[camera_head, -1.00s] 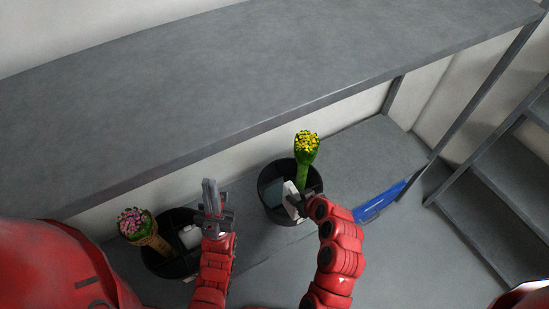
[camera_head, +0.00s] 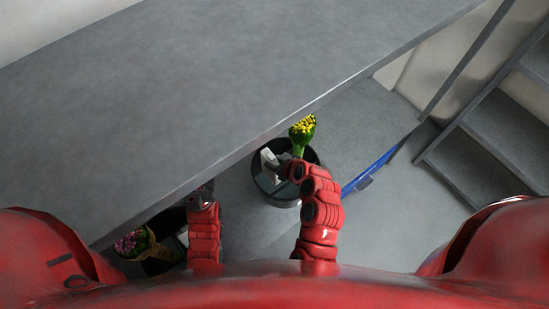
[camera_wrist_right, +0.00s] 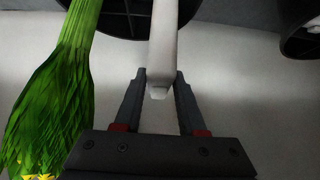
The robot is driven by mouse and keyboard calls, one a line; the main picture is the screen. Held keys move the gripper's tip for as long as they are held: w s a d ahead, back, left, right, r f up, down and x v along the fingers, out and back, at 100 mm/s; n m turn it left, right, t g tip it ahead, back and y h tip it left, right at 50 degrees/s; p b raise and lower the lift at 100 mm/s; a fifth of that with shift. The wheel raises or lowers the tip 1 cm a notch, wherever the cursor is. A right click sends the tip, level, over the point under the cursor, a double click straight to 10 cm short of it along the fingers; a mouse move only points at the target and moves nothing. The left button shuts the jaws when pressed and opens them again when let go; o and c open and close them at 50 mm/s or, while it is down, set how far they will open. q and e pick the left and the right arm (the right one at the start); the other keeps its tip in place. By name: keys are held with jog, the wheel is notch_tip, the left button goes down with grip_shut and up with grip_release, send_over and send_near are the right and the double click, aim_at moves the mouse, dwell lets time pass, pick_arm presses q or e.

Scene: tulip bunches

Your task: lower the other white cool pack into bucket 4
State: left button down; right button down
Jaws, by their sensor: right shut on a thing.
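My right gripper (camera_head: 281,165) is shut on a white cool pack (camera_head: 268,157), over the black bucket (camera_head: 282,199) with the yellow tulip bunch (camera_head: 302,133). In the right wrist view the pack (camera_wrist_right: 163,45) stands between the fingers (camera_wrist_right: 159,95), its far part in front of the dark bucket (camera_wrist_right: 120,20). How deep it sits, and any bucket number, I cannot tell. My left gripper (camera_head: 202,193) is by the table edge at the left, partly hidden; its jaws are unclear.
A second black bucket (camera_head: 160,266) with a pink tulip bunch (camera_head: 133,242) is at the lower left, partly under the grey table (camera_head: 220,90). A blue object (camera_head: 370,175) lies on the floor at the right. Dark shelves (camera_head: 490,130) stand further right.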

jog(key=shift+f+b, duration=5.3)
jog(key=shift+f, duration=1.3)
jog(key=shift+c, duration=2)
grip_release()
jog(key=p+v, duration=0.7)
jog(key=v, duration=1)
jog(key=shift+p, duration=0.4)
